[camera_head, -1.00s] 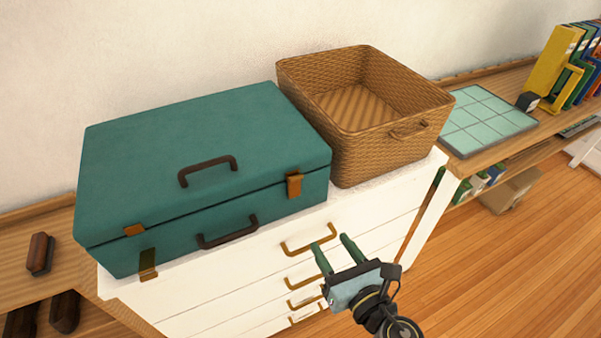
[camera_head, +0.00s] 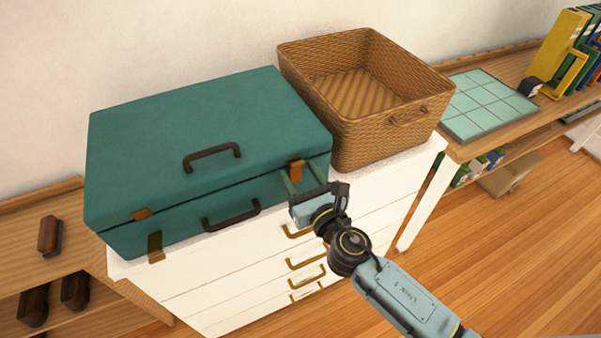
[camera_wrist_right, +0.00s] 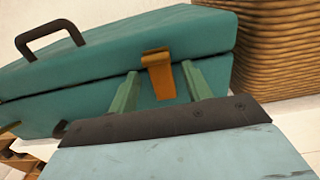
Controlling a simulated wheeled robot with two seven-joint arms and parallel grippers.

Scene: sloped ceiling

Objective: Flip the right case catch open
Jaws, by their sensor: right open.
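The teal case (camera_head: 200,135) lies shut on the white chest of drawers. Its right catch (camera_head: 296,169) is an orange-brown tab over the lid seam, hanging down across it; it also shows in the right wrist view (camera_wrist_right: 160,74). The left catch hangs open, with one part (camera_head: 141,214) on the lid and a lower plate (camera_head: 155,247) on the body. My right gripper (camera_head: 303,177) is open at the case front. In the wrist view its green fingers (camera_wrist_right: 160,92) stand on either side of the right catch; contact is unclear. My left gripper is out of view.
A wicker basket (camera_head: 365,140) stands close to the right of the case. The white chest of drawers (camera_head: 230,275) has brass handles below my right gripper. A tiled board (camera_head: 488,105) and upright books lie farther right.

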